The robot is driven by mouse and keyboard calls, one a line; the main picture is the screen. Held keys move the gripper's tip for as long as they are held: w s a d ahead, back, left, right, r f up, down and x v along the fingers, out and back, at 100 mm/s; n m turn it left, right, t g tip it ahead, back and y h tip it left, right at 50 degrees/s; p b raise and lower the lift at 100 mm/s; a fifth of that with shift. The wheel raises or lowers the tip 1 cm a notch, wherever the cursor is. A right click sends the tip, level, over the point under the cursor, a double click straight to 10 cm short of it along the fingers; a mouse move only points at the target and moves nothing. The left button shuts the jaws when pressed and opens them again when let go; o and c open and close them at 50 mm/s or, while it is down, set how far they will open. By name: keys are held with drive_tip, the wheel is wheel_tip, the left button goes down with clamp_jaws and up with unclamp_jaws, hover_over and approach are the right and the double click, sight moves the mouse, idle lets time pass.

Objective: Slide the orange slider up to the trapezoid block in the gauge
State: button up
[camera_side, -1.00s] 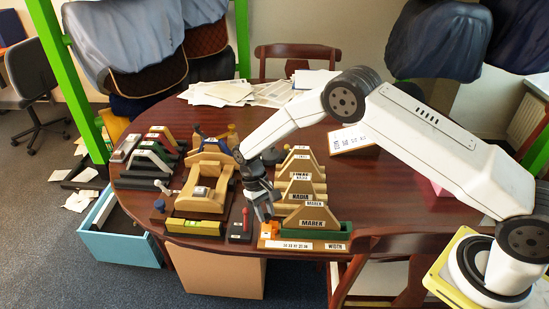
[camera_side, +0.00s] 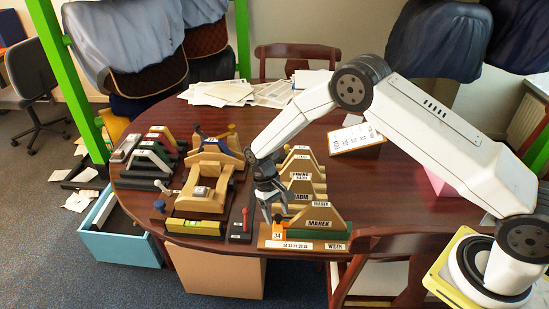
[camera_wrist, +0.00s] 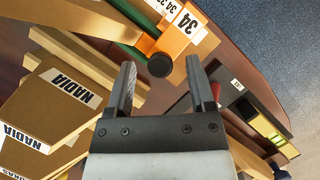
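The orange slider (camera_side: 279,226) stands at the left end of the gauge's green channel in the side view, with a "34" tag on it. The wrist view shows the slider (camera_wrist: 178,45) and its dark round knob (camera_wrist: 160,65). The tan trapezoid block (camera_side: 319,216), labelled MAREK, sits in the gauge (camera_side: 305,244) to the slider's right. Whether slider and block touch is hard to tell. My gripper (camera_wrist: 160,63) is open, its fingers to either side of the knob with gaps visible. In the side view my gripper (camera_side: 272,212) is low at the slider.
Behind the gauge stands a row of other tan labelled trapezoid blocks (camera_side: 301,178). To the left are a dark plate with a red handle (camera_side: 243,222), a wooden vise-like fixture (camera_side: 204,195) and a yellow level (camera_side: 195,227). A framed sign (camera_side: 357,138) stands farther back.

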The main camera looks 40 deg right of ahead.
drive_tip(key=v, duration=0.7)
drive_tip(key=shift+w+r, duration=0.2)
drive_tip(key=shift+r, duration=0.15)
idle(0.4)
drive_tip(key=s+d+r+t, duration=0.3)
drive_tip(key=s+d+r, duration=0.1)
drive_tip(key=s, duration=0.6)
drive_tip(key=s+d+r+t, duration=0.3)
drive_tip(key=s+r, duration=0.4)
drive_tip(key=s, duration=0.3)
drive_tip(key=shift+s+d+t, duration=0.25)
drive_tip(key=shift+d+t, duration=0.15)
drive_tip(key=shift+t, duration=0.1)
